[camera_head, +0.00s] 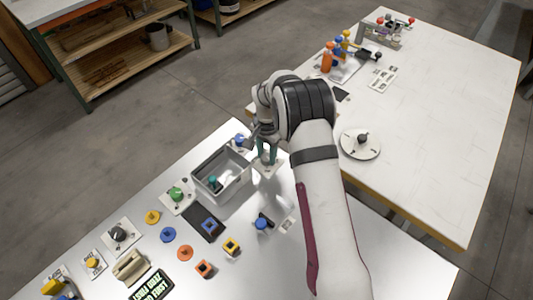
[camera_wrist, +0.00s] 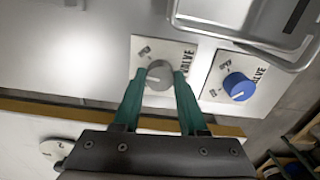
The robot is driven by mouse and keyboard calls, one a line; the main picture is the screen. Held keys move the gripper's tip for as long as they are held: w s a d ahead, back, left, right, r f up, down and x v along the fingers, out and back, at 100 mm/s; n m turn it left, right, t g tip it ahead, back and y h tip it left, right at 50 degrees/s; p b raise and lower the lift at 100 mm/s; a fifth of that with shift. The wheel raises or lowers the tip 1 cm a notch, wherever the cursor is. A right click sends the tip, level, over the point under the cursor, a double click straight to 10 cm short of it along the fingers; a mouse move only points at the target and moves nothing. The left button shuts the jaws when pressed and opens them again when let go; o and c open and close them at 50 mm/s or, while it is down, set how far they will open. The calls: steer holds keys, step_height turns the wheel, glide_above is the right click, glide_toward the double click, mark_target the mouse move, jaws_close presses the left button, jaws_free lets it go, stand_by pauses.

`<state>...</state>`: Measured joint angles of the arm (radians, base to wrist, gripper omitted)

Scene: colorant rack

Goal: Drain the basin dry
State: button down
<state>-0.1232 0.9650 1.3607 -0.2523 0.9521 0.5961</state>
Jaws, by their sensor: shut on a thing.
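The grey metal basin (camera_head: 240,183) stands at the back of the near table, open at the top. A small teal piece (camera_head: 213,182) shows inside it; I cannot tell whether it holds liquid. Its corner fills the upper right of the wrist view (camera_wrist: 215,30). A grey valve knob (camera_wrist: 158,76) with a white pointer line sits on a white plate marked VALVE. My gripper (camera_wrist: 160,74) has its teal fingers closed on both sides of this knob. In the head view my gripper (camera_head: 267,155) is just right of the basin. A blue valve knob (camera_wrist: 239,86) sits beside it, nearer the basin.
A green knob (camera_head: 176,194) and several coloured buttons and dials lie left of and in front of the basin. A white table (camera_head: 430,150) behind carries a round disc (camera_head: 361,144) and coloured bottles (camera_head: 327,58). A dark gap runs behind the near table.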

mark_target(267, 157)
steer(key=n, duration=0.5)
steer(key=shift+n, duration=0.3)
steer(key=n, duration=0.4)
steer(key=shift+n, duration=0.4)
steer(key=shift+c, duration=2.2)
jaws_free()
step_height(267, 157, up, 16)
